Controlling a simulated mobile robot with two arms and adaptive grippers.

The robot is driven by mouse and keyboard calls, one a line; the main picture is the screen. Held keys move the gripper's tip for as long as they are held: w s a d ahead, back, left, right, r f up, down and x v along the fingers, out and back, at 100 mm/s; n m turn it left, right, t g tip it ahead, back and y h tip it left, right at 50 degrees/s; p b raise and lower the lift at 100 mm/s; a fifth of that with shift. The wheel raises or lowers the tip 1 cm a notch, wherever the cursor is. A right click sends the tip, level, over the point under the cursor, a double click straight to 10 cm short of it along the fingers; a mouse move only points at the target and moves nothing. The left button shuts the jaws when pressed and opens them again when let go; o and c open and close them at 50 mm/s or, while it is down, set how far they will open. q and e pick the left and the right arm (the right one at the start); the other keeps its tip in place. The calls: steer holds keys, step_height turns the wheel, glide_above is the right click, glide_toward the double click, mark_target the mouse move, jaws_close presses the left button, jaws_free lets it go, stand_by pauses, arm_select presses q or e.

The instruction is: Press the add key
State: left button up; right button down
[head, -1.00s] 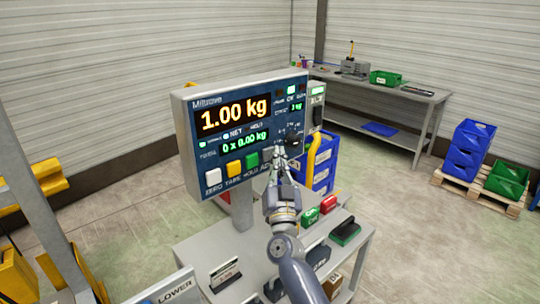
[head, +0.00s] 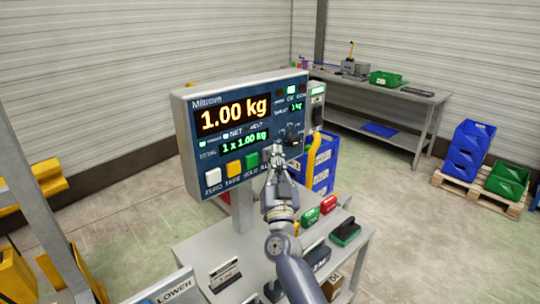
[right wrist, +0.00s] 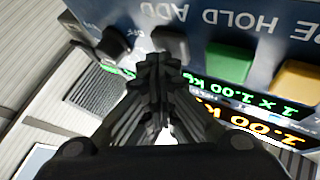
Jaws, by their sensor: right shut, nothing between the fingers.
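The add key (right wrist: 172,43) is a dark key beside the upside-down ADD label in the right wrist view. In the head view it is largely hidden behind my right gripper (head: 275,150). The gripper is shut and empty, and its tips (right wrist: 160,64) overlap the edge of the add key in the right wrist view. I cannot tell whether they touch it. The indicator panel (head: 180,130) reads 1.00 kg above and 1 x 1.00 kg below. My left gripper is not in view.
A white key (head: 212,174), a yellow key (head: 233,169) and a green key (head: 251,160) sit left of the add key. A dark knob (head: 292,139) is close by on the right. A small table (head: 205,256) with several items stands below.

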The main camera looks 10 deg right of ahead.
steer(key=shift+s, duration=0.1)
steer(key=shift+s+d+p, duration=0.45)
steer(key=shift+s+p, duration=0.15)
steer(key=shift+s, duration=0.05)
steer(key=s+d+p, duration=0.1)
steer(key=s, duration=0.1)
steer(key=s+d+p, duration=0.1)
steer(key=s+p, duration=0.1)
steer(key=shift+d, duration=0.4)
stand_by(0.4)
